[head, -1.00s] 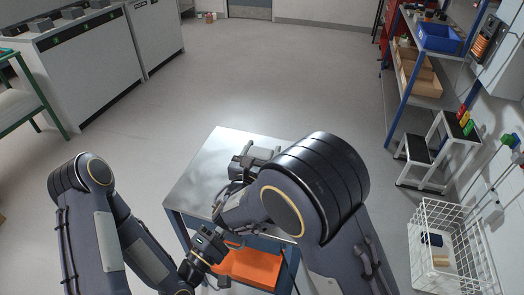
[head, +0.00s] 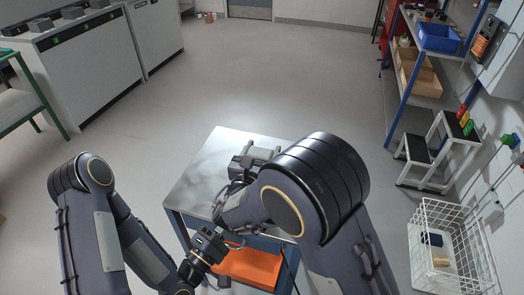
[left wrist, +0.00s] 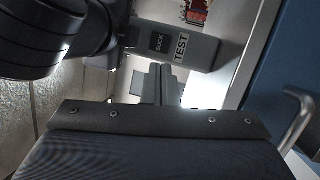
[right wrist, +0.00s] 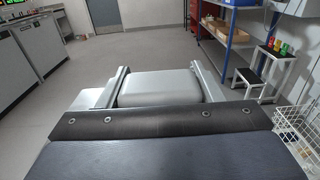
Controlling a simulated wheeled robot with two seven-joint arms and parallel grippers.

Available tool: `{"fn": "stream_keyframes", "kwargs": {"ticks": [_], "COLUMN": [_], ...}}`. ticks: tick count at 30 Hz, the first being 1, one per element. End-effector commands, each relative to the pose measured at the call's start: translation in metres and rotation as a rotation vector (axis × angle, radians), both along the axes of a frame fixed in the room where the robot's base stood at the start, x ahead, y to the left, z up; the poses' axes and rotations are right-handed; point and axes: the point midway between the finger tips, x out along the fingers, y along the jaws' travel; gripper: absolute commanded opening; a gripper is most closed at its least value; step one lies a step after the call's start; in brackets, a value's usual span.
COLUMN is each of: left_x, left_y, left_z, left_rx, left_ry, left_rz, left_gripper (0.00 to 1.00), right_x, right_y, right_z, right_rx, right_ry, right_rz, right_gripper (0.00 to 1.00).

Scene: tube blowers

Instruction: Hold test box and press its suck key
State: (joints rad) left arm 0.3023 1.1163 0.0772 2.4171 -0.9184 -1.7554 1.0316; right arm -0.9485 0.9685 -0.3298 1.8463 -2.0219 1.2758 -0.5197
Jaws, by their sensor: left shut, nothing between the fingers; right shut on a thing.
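The grey test box (right wrist: 160,88) sits between the two fingers of my right gripper (right wrist: 159,80), which is shut on it. In the head view the box (head: 262,154) shows just beyond my right arm, over the metal table top, partly hidden. In the left wrist view the box (left wrist: 205,50) carries a TEST label and a dark key marked SUCK (left wrist: 158,42). My left gripper (left wrist: 157,72) is shut and empty, its tips just below the SUCK key in that picture. I cannot tell whether they touch it. In the head view my left gripper's body shows low, beside the table.
The metal table (head: 205,170) has bare top at its left and an orange bin (head: 245,268) below. A white wire basket (head: 448,240), a step stool (head: 430,150) and a blue-framed shelf (head: 395,105) stand to the right. The floor beyond is clear.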

Motion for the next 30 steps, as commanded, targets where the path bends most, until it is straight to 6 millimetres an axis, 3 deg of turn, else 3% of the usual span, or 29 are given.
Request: {"fn": "stream_keyframes", "kwargs": {"ticks": [7, 12, 18, 30], "left_x": [0.000, -0.010, -0.022, -0.023], "left_y": [-0.004, -0.014, -0.015, -0.015], "left_z": [0.010, 0.026, 0.025, 0.024], "left_rx": [0.075, 0.339, 0.594, 0.627], "left_ry": [-0.077, -0.311, -0.510, -0.535], "left_rz": [-0.057, -0.224, -0.352, -0.371], "left_gripper": [0.00, 0.00, 0.00, 0.00], "right_x": [0.000, 0.000, 0.000, 0.000], "right_y": [0.000, 0.000, 0.000, 0.000], "right_z": [0.000, 0.000, 0.000, 0.000], "right_rx": [0.001, 0.000, 0.000, 0.000], "right_ry": [-0.001, -0.001, -0.001, -0.001], "right_rz": [0.000, 0.000, 0.000, 0.000], "right_gripper": [0.31, 0.31, 0.31, 0.31]}}
